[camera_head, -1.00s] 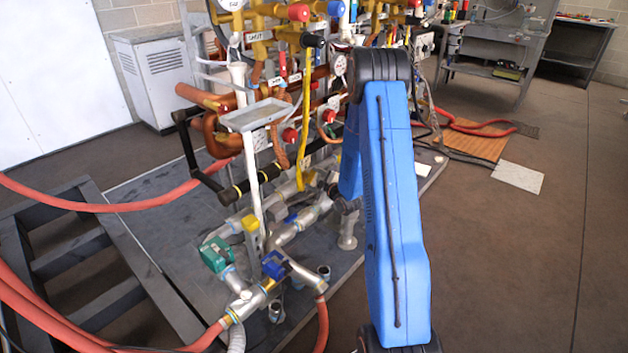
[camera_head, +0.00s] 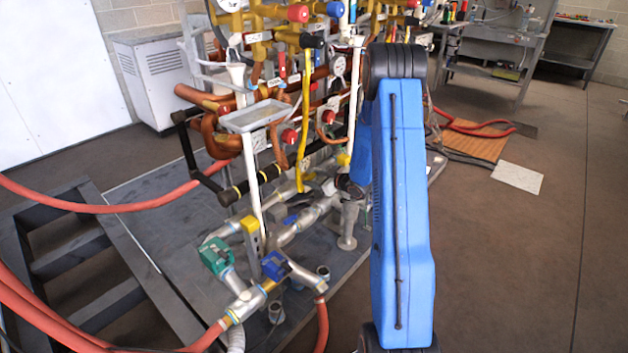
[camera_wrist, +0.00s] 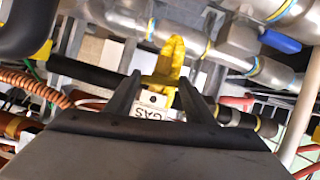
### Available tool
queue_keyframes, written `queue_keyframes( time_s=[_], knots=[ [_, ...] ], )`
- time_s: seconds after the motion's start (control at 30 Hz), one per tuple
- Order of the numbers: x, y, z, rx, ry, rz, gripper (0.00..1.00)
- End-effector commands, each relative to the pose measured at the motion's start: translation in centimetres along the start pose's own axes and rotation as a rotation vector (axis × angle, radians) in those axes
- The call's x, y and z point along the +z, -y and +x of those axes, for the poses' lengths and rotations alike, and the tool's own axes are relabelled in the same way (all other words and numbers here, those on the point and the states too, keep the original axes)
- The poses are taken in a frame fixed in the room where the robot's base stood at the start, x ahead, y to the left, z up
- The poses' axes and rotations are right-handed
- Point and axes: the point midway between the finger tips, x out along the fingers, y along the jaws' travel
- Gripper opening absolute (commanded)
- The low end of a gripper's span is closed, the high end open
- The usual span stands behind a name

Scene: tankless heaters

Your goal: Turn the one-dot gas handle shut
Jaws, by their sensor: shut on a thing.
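The gas handle is a yellow lever (camera_wrist: 172,62) in the wrist view, in front of silver pipes. A white tag (camera_wrist: 150,107) with upside-down letters reading GAS sits just below it, between my fingers. Its dot marking is too small to read for certain. My gripper (camera_wrist: 160,84) has one dark finger on each side of the yellow lever's lower part and is shut on it. In the head view my blue arm reaches over the right side of the pipe rig and hides the gripper and most of the handle area.
Silver pipes with a blue-handled valve (camera_wrist: 279,41) run close above the gripper. In the head view, blue (camera_head: 275,265) and green (camera_head: 215,255) valve parts stand low on the rig. A yellow hose (camera_head: 304,125) hangs left of my arm.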

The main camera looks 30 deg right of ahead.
Motion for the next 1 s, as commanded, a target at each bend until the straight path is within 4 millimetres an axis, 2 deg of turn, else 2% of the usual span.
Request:
queue_keyframes(
  time_s=[0.3,0.87,0.9,0.97,1.0],
  knots=[
    [0.09,-0.09,-0.01,-0.052,0.001,0.127,0.26],
    [0.09,-0.07,-0.02,-0.065,0.000,0.157,0.26],
    [0.09,-0.08,-0.02,-0.065,0.000,0.157,0.51],
    [0.08,-0.08,-0.02,-0.065,0.000,0.156,0.65],
    [0.08,-0.09,-0.01,-0.065,0.000,0.156,0.67]
  ],
)
